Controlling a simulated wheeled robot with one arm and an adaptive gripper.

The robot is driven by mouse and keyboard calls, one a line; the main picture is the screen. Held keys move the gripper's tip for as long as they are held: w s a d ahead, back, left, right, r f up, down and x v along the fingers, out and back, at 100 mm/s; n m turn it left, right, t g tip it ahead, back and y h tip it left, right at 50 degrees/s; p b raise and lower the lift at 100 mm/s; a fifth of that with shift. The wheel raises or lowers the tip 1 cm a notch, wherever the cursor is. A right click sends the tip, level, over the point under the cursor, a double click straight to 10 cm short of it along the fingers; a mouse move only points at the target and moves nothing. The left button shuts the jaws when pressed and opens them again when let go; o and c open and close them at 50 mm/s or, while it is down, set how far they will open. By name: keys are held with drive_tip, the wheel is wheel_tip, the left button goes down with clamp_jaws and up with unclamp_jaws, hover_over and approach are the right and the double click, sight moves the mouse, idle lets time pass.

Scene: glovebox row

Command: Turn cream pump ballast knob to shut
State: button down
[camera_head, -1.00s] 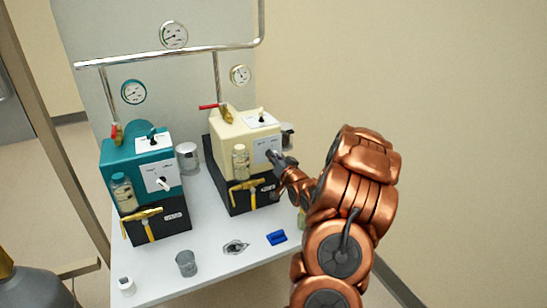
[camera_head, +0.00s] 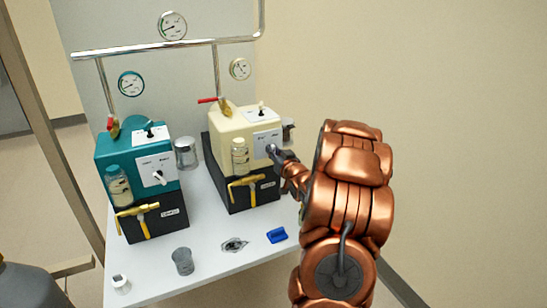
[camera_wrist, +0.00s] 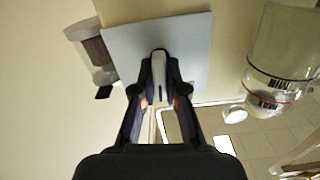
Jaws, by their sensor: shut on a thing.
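The cream pump (camera_head: 230,128) stands on a black base at the right of the white bench. A pale label plate (camera_head: 266,140) is on its front. My gripper (camera_head: 272,150) is at this plate, reaching in from the right. In the wrist view my gripper (camera_wrist: 160,75) is shut on the ballast knob (camera_wrist: 159,66), a light bar between the fingertips, in front of the grey plate (camera_wrist: 190,40). The plate's markings are hidden or too small to read, so I cannot tell the knob's setting.
A teal pump (camera_head: 140,165) with its own white knob stands to the left. A sight glass (camera_wrist: 275,60) is close to my gripper in the wrist view. A grey cup (camera_head: 183,261) and a blue item (camera_head: 277,235) lie near the bench's front edge.

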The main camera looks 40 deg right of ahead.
drive_tip(key=shift+f+n+b, duration=0.15)
drive_tip(key=shift+n+b, duration=0.25)
drive_tip(key=shift+n, duration=0.2)
drive_tip(key=c, duration=1.2)
unclamp_jaws()
drive_tip(key=v, duration=0.7)
drive_tip(key=shift+s, duration=0.25)
drive_tip(key=shift+a, duration=0.1)
